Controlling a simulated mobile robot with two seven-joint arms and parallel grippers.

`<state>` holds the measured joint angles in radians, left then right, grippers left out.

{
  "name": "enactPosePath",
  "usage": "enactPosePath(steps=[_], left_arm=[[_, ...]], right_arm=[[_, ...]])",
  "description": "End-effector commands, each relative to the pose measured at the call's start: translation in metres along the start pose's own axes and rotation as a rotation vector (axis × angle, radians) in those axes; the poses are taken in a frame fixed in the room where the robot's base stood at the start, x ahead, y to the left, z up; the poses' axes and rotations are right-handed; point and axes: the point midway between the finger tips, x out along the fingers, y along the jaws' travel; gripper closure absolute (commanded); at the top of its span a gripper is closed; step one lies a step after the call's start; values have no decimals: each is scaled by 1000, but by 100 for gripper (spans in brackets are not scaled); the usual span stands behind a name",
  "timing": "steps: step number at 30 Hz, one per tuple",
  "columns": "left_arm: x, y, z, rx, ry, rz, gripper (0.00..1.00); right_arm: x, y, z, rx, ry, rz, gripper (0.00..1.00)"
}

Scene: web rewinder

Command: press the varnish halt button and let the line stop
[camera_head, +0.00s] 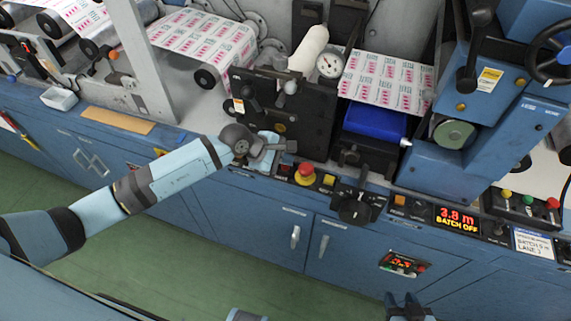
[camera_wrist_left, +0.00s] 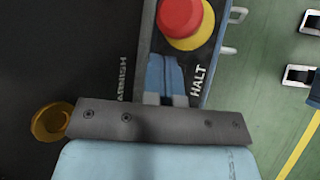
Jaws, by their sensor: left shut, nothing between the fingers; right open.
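A red mushroom button on a yellow collar (camera_head: 305,174) stands on the control strip. In the left wrist view the red button (camera_wrist_left: 180,17) is near the top, just beyond my fingertips. The words VARNISH and HALT show on either side of my fingers, partly covered. My left gripper (camera_head: 288,146) is shut and empty, left of and above the red button in the head view. Its fingers (camera_wrist_left: 167,78) point toward the button, with a visible gap in the picture; depth is unclear. My right gripper (camera_head: 408,303) is open and empty at the bottom edge, in front of the blue cabinets.
A pendant with coloured buttons (camera_head: 522,204) is at right. Printed web (camera_head: 388,82) runs behind. Green floor is clear.

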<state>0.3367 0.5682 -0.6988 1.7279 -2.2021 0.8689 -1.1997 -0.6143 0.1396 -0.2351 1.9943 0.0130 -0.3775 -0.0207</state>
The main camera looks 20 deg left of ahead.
Motion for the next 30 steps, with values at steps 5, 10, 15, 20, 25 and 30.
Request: enactPosePath(steps=[5, 10, 15, 20, 25, 30], left_arm=[[2, -2, -2, 0, 0, 0, 100], [4, -3, -3, 0, 0, 0, 100], [5, -4, -4, 0, 0, 0, 100], [6, -5, -5, 0, 0, -1, 100], [6, -4, -5, 0, 1, -1, 100], [5, -4, -4, 0, 1, -1, 100]], right_arm=[[2, 0, 3, 0, -2, 0, 57], [3, 0, 5, 0, -2, 0, 57], [4, 0, 7, 0, -2, 1, 57], [5, 0, 8, 0, -2, 1, 57], [4, 0, 8, 0, -2, 1, 57], [4, 0, 7, 0, -2, 1, 57]])
